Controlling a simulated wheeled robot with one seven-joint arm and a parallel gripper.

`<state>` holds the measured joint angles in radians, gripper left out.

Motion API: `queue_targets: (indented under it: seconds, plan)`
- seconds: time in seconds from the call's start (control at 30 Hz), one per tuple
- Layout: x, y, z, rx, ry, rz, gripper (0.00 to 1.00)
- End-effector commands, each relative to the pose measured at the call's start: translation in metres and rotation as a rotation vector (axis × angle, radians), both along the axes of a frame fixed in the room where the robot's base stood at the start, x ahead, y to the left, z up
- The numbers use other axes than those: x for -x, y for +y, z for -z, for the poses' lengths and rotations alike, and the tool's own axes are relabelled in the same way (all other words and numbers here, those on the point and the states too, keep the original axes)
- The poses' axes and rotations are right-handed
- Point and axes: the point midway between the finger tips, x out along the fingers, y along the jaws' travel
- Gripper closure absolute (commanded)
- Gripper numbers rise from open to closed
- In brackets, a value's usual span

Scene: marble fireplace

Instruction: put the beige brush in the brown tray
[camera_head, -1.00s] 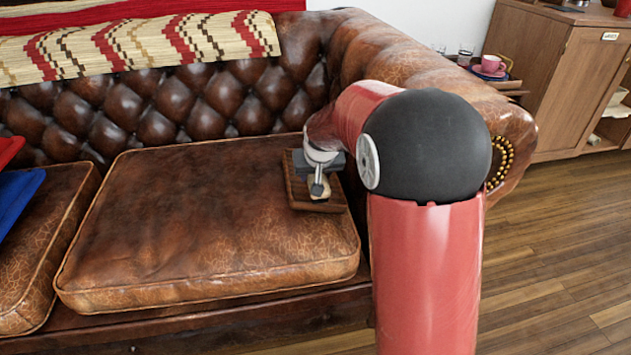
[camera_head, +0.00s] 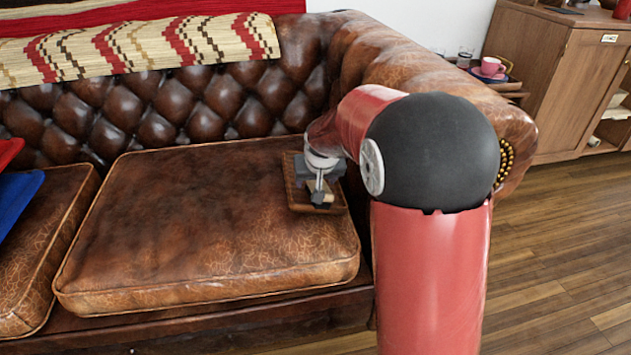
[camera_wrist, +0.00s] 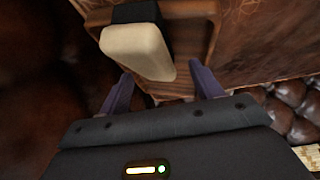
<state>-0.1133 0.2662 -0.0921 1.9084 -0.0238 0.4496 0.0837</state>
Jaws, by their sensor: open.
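The beige brush (camera_wrist: 138,48) lies in the brown tray (camera_wrist: 208,38), with its pale block and a dark part showing in the wrist view. In the head view a bit of the brush (camera_head: 327,190) shows below my gripper, and the tray (camera_head: 298,207) rests on the right end of the sofa seat cushion. My gripper (camera_wrist: 158,82) is open, its two fingers apart on either side of the brush's near end. I cannot tell whether the fingers touch the brush. In the head view my gripper (camera_head: 318,196) is over the tray and hides part of it.
The leather seat cushion (camera_head: 200,220) is clear to the left of the tray. The sofa's armrest (camera_head: 400,60) rises close on the right. A blue cushion (camera_head: 15,200) is at the far left. A pink cup (camera_head: 490,66) stands on a side table behind the armrest.

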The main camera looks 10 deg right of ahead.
Motion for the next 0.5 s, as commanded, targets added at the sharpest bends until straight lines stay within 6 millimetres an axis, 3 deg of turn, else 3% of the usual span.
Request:
queue_targets:
  seconds: [0.2, 0.5]
  plan:
    - [0.024, 0.001, -0.045, -0.001, -0.006, 0.0, 0.35]
    - [0.046, 0.002, -0.083, 0.0, -0.002, 0.0, 0.35]
